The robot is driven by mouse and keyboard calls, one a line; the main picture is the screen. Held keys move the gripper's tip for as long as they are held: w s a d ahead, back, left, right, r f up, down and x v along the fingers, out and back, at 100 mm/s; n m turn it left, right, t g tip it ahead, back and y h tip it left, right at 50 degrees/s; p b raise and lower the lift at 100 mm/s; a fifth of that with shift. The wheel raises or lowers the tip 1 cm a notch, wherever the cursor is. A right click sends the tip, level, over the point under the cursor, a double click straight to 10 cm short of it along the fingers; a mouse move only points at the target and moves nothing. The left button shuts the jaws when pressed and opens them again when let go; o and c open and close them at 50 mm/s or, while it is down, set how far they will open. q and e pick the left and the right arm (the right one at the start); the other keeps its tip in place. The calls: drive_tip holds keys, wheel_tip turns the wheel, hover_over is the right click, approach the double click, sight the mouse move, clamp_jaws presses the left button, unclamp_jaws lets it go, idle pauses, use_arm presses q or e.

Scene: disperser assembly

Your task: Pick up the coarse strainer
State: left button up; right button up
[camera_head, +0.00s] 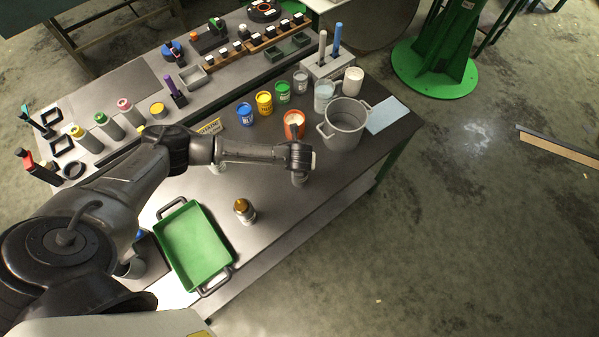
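I cannot pick out a coarse strainer with certainty in the head view. A grey block (316,68) at the back right of the table holds two upright rods, one grey (322,47) and one blue (337,40). My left arm reaches in from the left across the table. Its gripper end (299,180) points down over bare tabletop, in front of the orange cup (291,131) and the grey pot. The fingers are too small and hidden to tell whether they are open or shut. My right gripper is not in view.
A grey two-handled pot (344,133) stands near the right edge beside a light blue sheet (387,116). Blue (245,117), yellow (264,106) and green (284,95) cans line the back. A green tray (194,246) and brown-capped bottle (244,211) are in front.

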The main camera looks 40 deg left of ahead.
use_arm(q)
clamp_jaws()
drive_tip(key=shift+r, duration=0.1)
idle(0.3)
drive_tip(key=shift+r, duration=0.1)
